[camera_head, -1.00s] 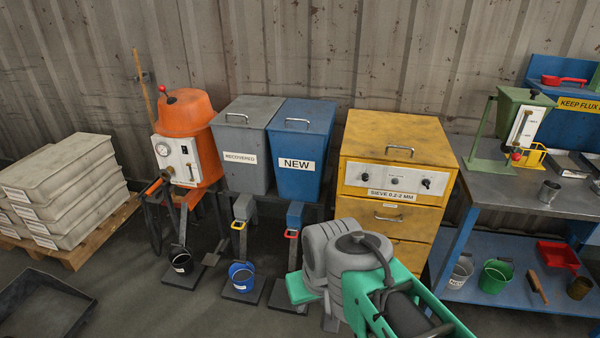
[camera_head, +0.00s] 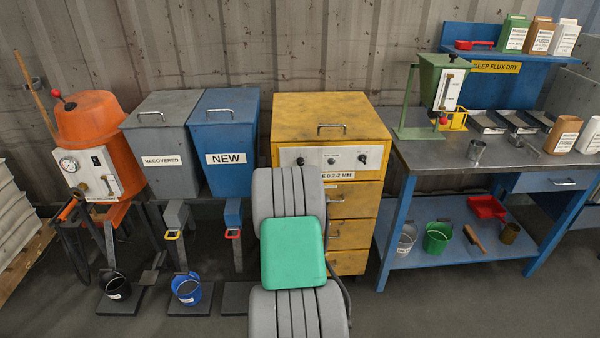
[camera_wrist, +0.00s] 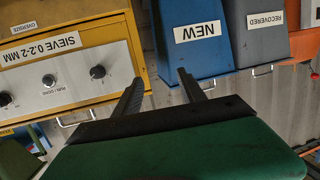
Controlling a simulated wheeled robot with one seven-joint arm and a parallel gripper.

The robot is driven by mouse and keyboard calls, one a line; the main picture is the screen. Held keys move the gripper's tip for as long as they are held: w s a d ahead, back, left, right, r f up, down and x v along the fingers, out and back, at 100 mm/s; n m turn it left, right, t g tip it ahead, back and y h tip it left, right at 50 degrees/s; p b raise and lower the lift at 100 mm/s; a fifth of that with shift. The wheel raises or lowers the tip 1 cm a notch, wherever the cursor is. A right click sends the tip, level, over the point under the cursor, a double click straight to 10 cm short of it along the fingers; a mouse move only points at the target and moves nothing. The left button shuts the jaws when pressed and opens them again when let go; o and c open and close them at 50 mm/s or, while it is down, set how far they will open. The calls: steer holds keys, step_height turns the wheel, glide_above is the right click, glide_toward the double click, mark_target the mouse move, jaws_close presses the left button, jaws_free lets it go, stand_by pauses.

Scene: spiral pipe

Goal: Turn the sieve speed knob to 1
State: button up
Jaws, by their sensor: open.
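The yellow sieve cabinet (camera_head: 330,108) stands behind my arm in the head view. Its pale control panel (camera_head: 378,158) has a dark knob at each end and a smaller round control in the middle. The wrist view shows the panel upside down, with a dark knob (camera_wrist: 97,72), the middle control (camera_wrist: 48,79) and another dark knob (camera_wrist: 5,98). Their small markings are unreadable, so I cannot tell which sets speed or its setting. My gripper (camera_wrist: 159,75) is open and empty, its fingers beside the panel in the picture, not around a knob. My arm hides the gripper in the head view.
Blue NEW (camera_head: 225,130) and grey RECOVERED (camera_head: 165,125) bins stand left of the cabinet. A workbench (camera_head: 430,155) with a green hopper (camera_head: 440,85) stands to the right. Open floor lies at the front right.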

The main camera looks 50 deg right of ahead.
mark_target(301, 164)
steer(key=s+d+f+m+h, duration=0.2)
steer(key=s+d+f+h, duration=0.2)
steer(key=s+d, duration=0.45)
steer(key=x, duration=0.9)
steer(key=shift+d, duration=0.1)
jaws_close()
